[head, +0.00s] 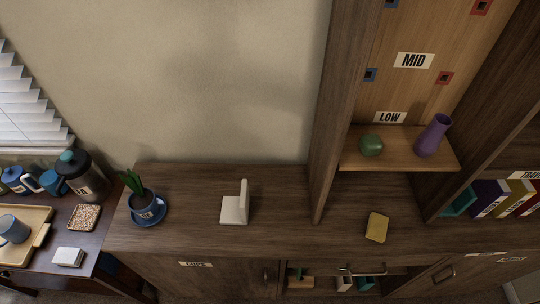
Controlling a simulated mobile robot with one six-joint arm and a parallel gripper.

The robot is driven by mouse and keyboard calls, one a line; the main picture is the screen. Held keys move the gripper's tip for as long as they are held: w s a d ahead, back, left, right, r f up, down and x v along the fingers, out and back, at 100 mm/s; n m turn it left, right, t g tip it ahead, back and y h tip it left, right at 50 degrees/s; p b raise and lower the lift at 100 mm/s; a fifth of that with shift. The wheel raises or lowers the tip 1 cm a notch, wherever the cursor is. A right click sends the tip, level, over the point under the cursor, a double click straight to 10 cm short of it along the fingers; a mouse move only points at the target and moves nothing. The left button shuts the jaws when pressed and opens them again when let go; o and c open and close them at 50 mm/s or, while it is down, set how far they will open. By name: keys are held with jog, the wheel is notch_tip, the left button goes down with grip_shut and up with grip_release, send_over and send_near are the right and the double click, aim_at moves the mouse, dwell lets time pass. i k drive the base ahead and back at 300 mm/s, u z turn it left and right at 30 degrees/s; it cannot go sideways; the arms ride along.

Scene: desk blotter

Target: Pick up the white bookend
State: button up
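The white bookend (235,206) stands on the dark wooden cabinet top, left of the tall shelf unit. It is an L shape with a flat base at the left and an upright plate at the right. Nothing touches it. My gripper is not in the head view.
A potted plant on a blue saucer (147,212) stands left of the bookend. A yellow block (377,227) lies to its right, past the shelf's upright panel (338,120). A small shelf holds a green object (371,144) and a purple vase (433,136). The cabinet top around the bookend is clear.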

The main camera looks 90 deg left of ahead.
aim_at(235, 210)
jog(key=z, duration=0.05)
jog(key=k, duration=1.3)
jog(key=u, duration=1.35)
